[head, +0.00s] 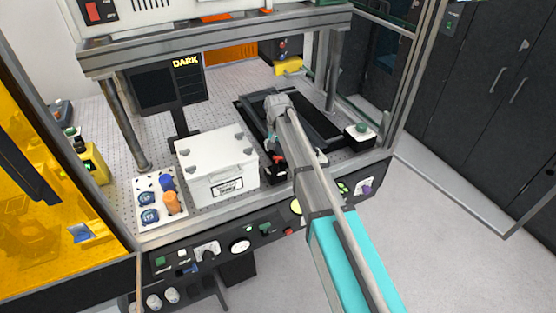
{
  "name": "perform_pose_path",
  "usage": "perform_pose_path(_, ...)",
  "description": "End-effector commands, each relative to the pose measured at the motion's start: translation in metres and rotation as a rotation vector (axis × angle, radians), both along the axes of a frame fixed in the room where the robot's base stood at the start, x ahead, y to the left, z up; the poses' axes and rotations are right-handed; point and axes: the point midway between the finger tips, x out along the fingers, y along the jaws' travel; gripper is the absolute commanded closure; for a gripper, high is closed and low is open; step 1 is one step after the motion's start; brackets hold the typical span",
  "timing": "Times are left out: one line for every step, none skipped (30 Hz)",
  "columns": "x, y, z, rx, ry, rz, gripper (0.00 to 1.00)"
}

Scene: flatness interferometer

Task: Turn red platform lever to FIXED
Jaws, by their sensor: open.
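A small red part (278,159), which looks like the red platform lever, sits on a dark block at the front end of the black platform (247,116). Its position and any FIXED marking are too small to read. My arm reaches in from the lower right over the bench. My gripper (271,141) points down just above and beside the red part, partly covered by my arm. It is open, and I see nothing held in it. I cannot tell whether it touches the red part.
A white lidded box (217,168) stands close left of my gripper. A tray (146,184) with blue and orange pieces is farther left. A dark monitor (168,88) reads DARK. A metal shelf (215,48) spans above. A green-topped box (360,131) stands right.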

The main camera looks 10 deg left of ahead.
Motion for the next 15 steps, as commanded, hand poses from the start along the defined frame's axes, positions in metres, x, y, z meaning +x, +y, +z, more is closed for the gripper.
perform_pose_path(0.0,0.0,-0.008,0.0,0.0,0.0,0.09)
perform_pose_path(0.0,0.0,-0.01,0.0,0.0,0.0,0.09)
perform_pose_path(0.0,0.0,-0.013,0.0,0.0,0.0,0.09)
perform_pose_path(0.0,0.0,-0.015,0.0,0.0,0.0,0.09)
perform_pose_path(0.0,0.0,-0.018,0.0,0.0,0.0,0.09)
perform_pose_path(0.0,0.0,-0.02,0.0,0.0,0.0,0.09)
perform_pose_path(0.0,0.0,-0.022,0.0,0.0,0.0,0.09)
perform_pose_path(0.0,0.0,-0.024,0.0,0.0,0.0,0.09)
perform_pose_path(0.0,0.0,-0.026,0.0,0.0,0.0,0.09)
perform_pose_path(0.0,0.0,-0.027,0.0,0.0,0.0,0.09)
perform_pose_path(0.0,0.0,-0.028,0.0,0.0,0.0,0.09)
perform_pose_path(0.0,0.0,-0.03,0.0,0.0,0.0,0.09)
perform_pose_path(0.0,0.0,-0.03,0.0,0.0,0.0,0.09)
perform_pose_path(0.0,0.0,-0.031,0.0,0.0,0.0,0.09)
perform_pose_path(0.0,0.0,-0.032,0.0,0.0,0.0,0.09)
